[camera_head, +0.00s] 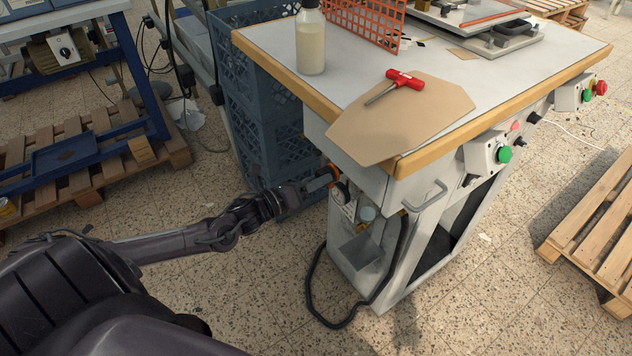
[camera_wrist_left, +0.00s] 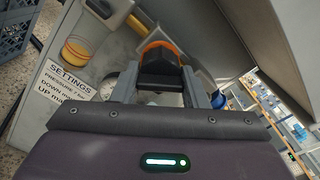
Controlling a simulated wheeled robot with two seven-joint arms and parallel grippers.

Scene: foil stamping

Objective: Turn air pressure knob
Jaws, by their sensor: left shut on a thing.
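The air pressure knob is orange (camera_head: 334,171) and black, on the side of the grey machine cabinet (camera_head: 375,182) below the tabletop. In the left wrist view the knob (camera_wrist_left: 163,46) sits between the fingers, its orange rim showing past them. My left gripper (camera_head: 325,178) reaches in from the left and is shut on the knob. A round pressure gauge (camera_head: 341,193) sits just below the knob, partly hidden by the fingers in the wrist view. A "SETTINGS" label (camera_wrist_left: 70,80) with pressure text is beside it. My right gripper is not in view.
Blue crates (camera_head: 262,110) stand close behind the left arm. The table holds a bottle (camera_head: 311,42), a cardboard sheet (camera_head: 400,125) and a red-handled tool (camera_head: 404,80). A black hose (camera_head: 312,285) loops to the floor. Wooden pallets (camera_head: 600,225) lie right and left.

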